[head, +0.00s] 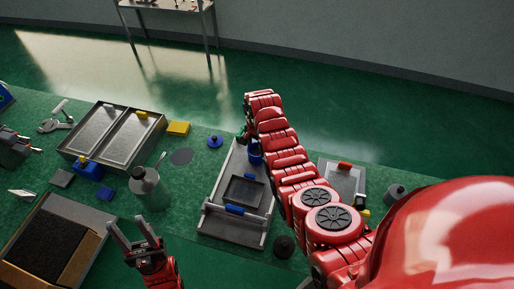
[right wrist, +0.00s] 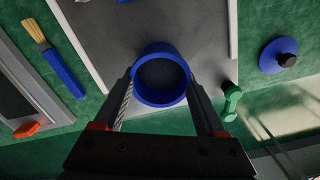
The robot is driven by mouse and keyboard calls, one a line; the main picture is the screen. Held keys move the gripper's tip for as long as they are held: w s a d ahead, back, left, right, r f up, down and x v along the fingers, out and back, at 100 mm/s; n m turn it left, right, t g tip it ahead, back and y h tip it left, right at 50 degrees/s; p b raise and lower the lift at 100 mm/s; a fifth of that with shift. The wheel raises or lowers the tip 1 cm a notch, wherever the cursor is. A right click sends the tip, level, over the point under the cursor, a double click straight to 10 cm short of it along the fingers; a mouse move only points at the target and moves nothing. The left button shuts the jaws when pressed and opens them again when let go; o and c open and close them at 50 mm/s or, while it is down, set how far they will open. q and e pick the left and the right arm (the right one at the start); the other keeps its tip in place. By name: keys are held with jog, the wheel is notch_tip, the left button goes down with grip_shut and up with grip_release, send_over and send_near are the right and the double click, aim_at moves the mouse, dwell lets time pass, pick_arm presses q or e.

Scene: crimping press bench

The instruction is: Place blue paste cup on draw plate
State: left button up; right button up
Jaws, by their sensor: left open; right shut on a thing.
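The blue paste cup (right wrist: 162,75) is between the two fingers of my right gripper (right wrist: 162,92) in the right wrist view, its round opening facing the camera. It also shows in the head view (head: 255,152), partly hidden by my right arm. The right gripper is shut on it. The cup is over the far part of the grey draw plate (head: 232,172), which also fills the middle of the right wrist view (right wrist: 196,25). I cannot tell whether cup and plate touch. My left gripper (head: 133,236) is open and empty, left of the plate near the front.
A blue lid with a black knob (head: 215,141) lies left of the plate's far end. A grey bottle (head: 150,188) stands between the plate and a two-part tray (head: 113,135). In the right wrist view, a blue-handled brush (right wrist: 55,60) and a green object (right wrist: 231,101) flank the plate.

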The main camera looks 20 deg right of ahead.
jog(key=shift+f, duration=0.15)
jog(key=o, duration=1.5)
jog(key=shift+c, duration=0.2)
jog(key=shift+r, duration=0.25)
